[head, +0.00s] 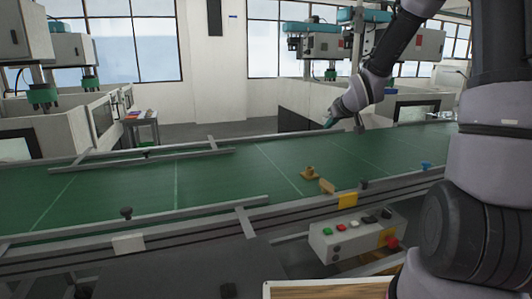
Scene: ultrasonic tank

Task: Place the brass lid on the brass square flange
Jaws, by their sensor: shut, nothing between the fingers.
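A small brass piece (309,172) with a raised middle on a flat base sits on the green conveyor belt, near its front edge. A tan-brass flat piece (327,186) stands or leans just in front and to the right of it, close to the belt's front rail. They are too small here to tell for sure which is the lid and which is the square flange, or whether they touch. My gripper (331,122) is shut and empty, behind and above both pieces, toward the far side of the belt, apart from them.
The green conveyor belt (120,192) runs across the view, with metal rails along its edges. A small blue thing (426,166) is at the right near the front rail. A control box (352,234) with buttons hangs in front. The belt's left side is mostly clear.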

